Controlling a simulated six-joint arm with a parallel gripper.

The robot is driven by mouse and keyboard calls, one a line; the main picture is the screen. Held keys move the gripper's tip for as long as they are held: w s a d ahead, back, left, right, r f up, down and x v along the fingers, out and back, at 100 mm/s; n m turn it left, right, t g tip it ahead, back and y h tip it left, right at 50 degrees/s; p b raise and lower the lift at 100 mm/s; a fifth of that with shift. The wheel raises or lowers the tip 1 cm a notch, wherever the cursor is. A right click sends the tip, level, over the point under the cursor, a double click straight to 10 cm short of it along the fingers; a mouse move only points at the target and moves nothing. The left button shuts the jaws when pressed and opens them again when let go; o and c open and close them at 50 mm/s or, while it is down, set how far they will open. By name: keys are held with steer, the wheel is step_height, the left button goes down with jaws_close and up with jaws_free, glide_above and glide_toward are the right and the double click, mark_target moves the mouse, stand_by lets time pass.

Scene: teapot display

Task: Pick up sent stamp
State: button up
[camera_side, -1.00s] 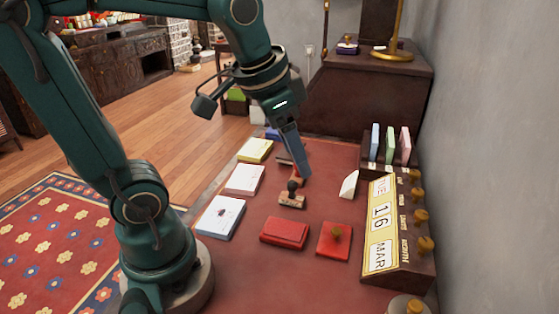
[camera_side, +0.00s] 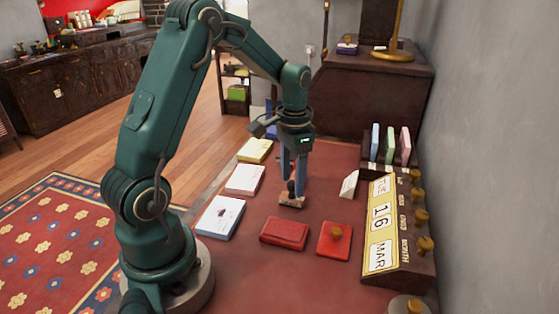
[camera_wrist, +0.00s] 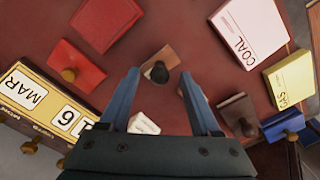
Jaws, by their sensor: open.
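A small stamp (camera_side: 292,201) with a light wooden base and dark knob stands on the reddish-brown desk top; it also shows in the wrist view (camera_wrist: 160,64). My gripper (camera_side: 293,187) is open and points down just over this stamp, with the dark knob between or just below the fingertips. In the wrist view my gripper (camera_wrist: 158,74) has its fingers spread either side of the stamp, nothing held. A second, darker stamp (camera_wrist: 238,114) stands right of the right finger; in the side view it is mostly hidden behind my gripper. I cannot read which is the sent stamp.
A red box (camera_side: 284,233) and a red block with a brass knob (camera_side: 335,241) lie in front. Paper stacks, white (camera_side: 222,217), pink (camera_side: 244,180) and yellow (camera_side: 255,150), line the left edge. A calendar (camera_side: 395,240) and a card rack (camera_side: 390,150) stand right.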

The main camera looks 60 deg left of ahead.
steer(key=shift+f, duration=1)
jaws_close()
steer(key=shift+r, duration=0.1)
steer(key=shift+r, duration=0.55)
step_height(320, 180, up, 3)
steer(key=shift+f, duration=0.1)
steer(key=s+a+r, duration=0.7)
steer(key=s, duration=0.1)
steer(key=shift+s+a, duration=0.35)
steer(key=shift+a, duration=0.05)
